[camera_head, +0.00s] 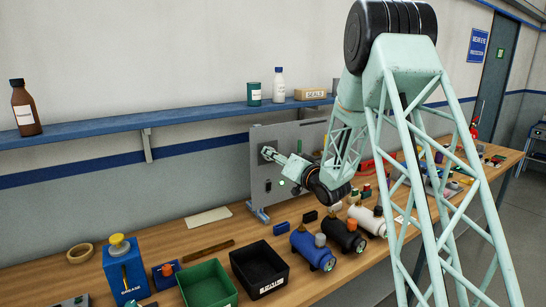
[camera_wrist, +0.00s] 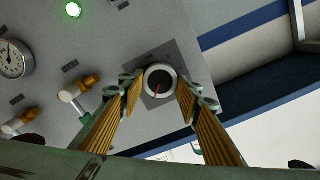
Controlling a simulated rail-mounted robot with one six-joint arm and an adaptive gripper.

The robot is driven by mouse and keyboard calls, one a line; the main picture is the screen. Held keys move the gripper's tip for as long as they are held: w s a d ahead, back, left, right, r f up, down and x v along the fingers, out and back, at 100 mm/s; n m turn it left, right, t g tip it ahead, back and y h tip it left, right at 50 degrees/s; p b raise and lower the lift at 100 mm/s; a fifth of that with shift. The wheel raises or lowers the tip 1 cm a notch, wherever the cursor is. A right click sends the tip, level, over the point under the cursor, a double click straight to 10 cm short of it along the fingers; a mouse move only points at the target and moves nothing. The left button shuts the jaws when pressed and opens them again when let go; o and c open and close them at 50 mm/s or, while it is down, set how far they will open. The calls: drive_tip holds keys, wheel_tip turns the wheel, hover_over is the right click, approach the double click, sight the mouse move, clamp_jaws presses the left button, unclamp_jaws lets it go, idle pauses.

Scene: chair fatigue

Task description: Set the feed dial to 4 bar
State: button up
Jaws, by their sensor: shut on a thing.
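The feed dial (camera_wrist: 160,80) is a round black knob with a pale rim and a red pointer line, on a dark square plate of the grey panel. In the wrist view the pointer runs down and slightly left; no scale numbers are legible. My gripper (camera_wrist: 160,92) has its two ribbed fingers on either side of the dial, shut on it. In the head view my gripper (camera_head: 270,154) reaches the upper left part of the upright panel (camera_head: 300,132) and hides the dial. A round gauge (camera_wrist: 12,59) shows at the wrist view's left edge; its numbers are too small to read.
A lit green lamp (camera_wrist: 72,10) and two brass-coloured valve fittings (camera_wrist: 75,91) sit beside the dial. A blue wall shelf (camera_head: 180,132) runs behind the panel. Bins, including a green bin (camera_head: 207,283), and several cylinders (camera_head: 312,250) crowd the bench in front.

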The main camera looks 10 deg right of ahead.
drive_tip(key=shift+f, duration=0.1)
drive_tip(key=o, duration=0.8)
drive_tip(key=shift+o, duration=0.2)
drive_tip(key=shift+s, duration=0.1)
drive_tip(key=v, duration=1.2)
